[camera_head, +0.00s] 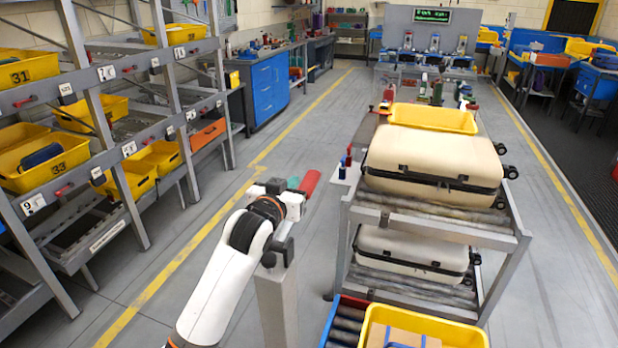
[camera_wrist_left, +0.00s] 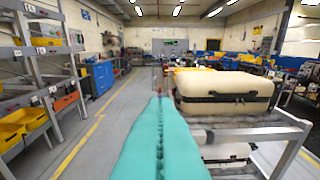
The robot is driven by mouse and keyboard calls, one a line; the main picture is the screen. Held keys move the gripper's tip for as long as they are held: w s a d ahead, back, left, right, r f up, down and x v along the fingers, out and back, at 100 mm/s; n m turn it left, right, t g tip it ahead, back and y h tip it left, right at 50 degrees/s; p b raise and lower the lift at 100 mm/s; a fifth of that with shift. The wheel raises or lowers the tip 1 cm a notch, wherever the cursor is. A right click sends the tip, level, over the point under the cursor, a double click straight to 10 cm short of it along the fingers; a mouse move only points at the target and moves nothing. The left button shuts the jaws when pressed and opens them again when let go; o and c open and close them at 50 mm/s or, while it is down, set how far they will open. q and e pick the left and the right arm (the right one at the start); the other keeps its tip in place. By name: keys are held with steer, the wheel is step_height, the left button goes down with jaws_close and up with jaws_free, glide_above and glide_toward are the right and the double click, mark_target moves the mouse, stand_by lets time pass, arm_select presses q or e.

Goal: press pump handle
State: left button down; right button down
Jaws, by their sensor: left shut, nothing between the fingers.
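My left gripper (camera_head: 293,184) reaches forward from the lower middle of the head view, with teal fingers. In the left wrist view its long teal fingers (camera_wrist_left: 160,125) lie together, shut and empty. A red cylinder (camera_head: 310,183), perhaps the pump handle, shows just right of the teal fingers in the head view. I cannot tell whether they touch. A grey upright post (camera_head: 277,305) stands below, right of my white forearm; I cannot tell whether it belongs to the pump. The red cylinder is not clear in the left wrist view. My right gripper is not in view.
A grey roller rack (camera_head: 430,234) with cream suitcases (camera_head: 432,160) and a yellow tray (camera_head: 433,117) stands close on the right. Small red and blue items (camera_head: 346,163) are at its left corner. Shelving with yellow bins (camera_head: 45,163) lines the left. The aisle floor between is clear.

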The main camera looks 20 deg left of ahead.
arm_select(q)
steer(key=shift+s+r, duration=0.15)
steer(key=shift+s, duration=0.1)
steer(key=p, duration=0.2)
glide_above(307, 187)
steer(key=shift+s+f, duration=0.35)
steer(key=shift+f, duration=0.15)
steer(key=f, duration=0.1)
steer(key=f+p, duration=0.1)
steer(key=f, duration=0.1)
steer(key=shift+w+f, duration=0.25)
steer(key=shift+w, duration=0.15)
steer(key=shift+f, duration=0.45)
